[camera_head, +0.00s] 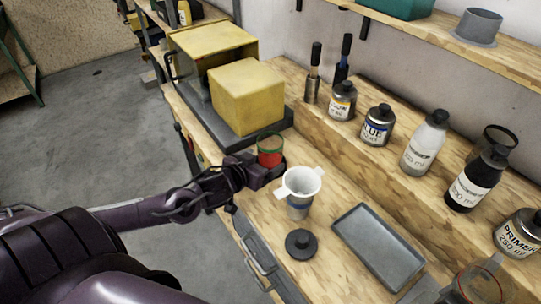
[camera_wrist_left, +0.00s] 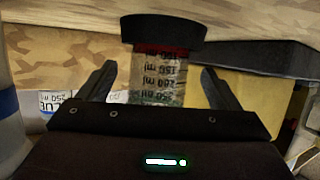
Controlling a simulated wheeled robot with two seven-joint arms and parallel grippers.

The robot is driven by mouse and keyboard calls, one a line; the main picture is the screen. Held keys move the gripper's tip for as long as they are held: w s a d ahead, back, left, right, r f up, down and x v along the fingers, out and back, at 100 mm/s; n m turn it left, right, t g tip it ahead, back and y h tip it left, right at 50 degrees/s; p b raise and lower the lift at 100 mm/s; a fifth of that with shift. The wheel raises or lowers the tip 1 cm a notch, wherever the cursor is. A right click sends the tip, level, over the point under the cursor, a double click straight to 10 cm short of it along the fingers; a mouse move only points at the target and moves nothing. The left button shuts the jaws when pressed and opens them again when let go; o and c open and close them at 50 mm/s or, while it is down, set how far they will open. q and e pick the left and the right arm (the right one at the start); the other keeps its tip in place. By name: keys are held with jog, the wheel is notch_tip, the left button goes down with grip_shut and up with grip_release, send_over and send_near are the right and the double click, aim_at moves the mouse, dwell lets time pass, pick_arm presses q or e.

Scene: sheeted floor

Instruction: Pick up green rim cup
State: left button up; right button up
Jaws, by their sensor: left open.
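The green rim cup (camera_head: 270,151) is a small clear cup with a green rim and red showing inside. It stands on the workbench, in front of the yellow boxes. My left gripper (camera_head: 265,172) is at the near side of the cup, low down, with its jaws open. In the left wrist view, a clear cup with ml marks (camera_wrist_left: 157,84) shows between the two spread fingers (camera_wrist_left: 160,82), with gaps at both sides. My right gripper is not in view.
A white funnel-topped cup (camera_head: 299,186) stands close right of my left gripper. A black lid (camera_head: 299,244) and a grey tray (camera_head: 377,246) lie nearer. Yellow boxes (camera_head: 247,96) stand behind. Several bottles, including a blue-labelled one (camera_head: 376,128), line the raised ledge.

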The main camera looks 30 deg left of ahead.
aim_at(263, 160)
pick_arm(q)
jog(key=x, duration=0.3)
jog(key=shift+r, duration=0.1)
jog(key=shift+w+d+f, duration=0.1)
jog(key=shift+w+f, duration=0.1)
jog(key=shift+w, duration=0.2)
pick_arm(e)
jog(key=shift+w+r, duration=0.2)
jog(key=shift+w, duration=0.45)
pick_arm(q)
jog(key=shift+c, duration=0.4)
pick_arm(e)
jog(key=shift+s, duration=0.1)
pick_arm(q)
jog(key=shift+c, duration=1.2)
jog(key=c, duration=0.8)
jog(key=shift+c, duration=0.2)
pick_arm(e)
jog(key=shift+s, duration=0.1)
pick_arm(q)
jog(key=shift+r, duration=0.1)
